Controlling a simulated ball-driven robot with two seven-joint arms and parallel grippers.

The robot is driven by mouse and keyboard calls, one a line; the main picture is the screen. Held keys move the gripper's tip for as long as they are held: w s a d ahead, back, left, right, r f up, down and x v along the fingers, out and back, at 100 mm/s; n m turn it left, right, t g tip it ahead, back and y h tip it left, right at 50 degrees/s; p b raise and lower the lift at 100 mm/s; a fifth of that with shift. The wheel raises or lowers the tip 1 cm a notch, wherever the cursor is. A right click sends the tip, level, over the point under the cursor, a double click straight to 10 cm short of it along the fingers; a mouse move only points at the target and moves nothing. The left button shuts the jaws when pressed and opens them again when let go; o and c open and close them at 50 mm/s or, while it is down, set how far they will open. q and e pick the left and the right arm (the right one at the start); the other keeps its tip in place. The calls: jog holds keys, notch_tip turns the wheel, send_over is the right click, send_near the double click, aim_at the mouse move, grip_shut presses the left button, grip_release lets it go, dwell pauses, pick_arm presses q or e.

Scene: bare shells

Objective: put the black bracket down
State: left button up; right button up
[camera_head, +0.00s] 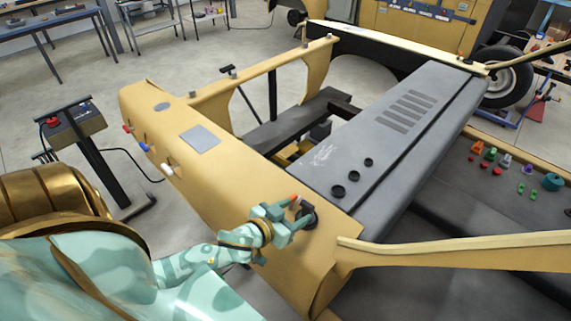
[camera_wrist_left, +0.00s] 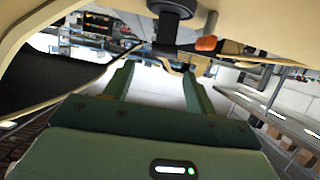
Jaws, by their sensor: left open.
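My left gripper (camera_head: 288,215) is over the front right part of the tan shell (camera_head: 225,165). It is open, and its two green fingers stand apart in the left wrist view (camera_wrist_left: 158,72). A black piece (camera_head: 307,214), which looks like the black bracket, is on the tan shell just beyond the fingertips. In the left wrist view the black piece (camera_wrist_left: 168,28) shows near the top edge, against the tan surface, beyond the open fingers. Nothing shows between the fingers. Part of the piece is hidden by the gripper in the head view. My right gripper is not in view.
A small orange piece (camera_head: 295,199) is close beside the fingers. A grey panel (camera_head: 390,130) with round black rings lies behind, and a tan rail (camera_head: 450,248) runs off to the right. Red, white and blue knobs line the shell's left edge.

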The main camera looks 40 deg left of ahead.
pick_arm(q)
jog(key=shift+v, duration=1.85)
jog(key=shift+r, duration=0.1)
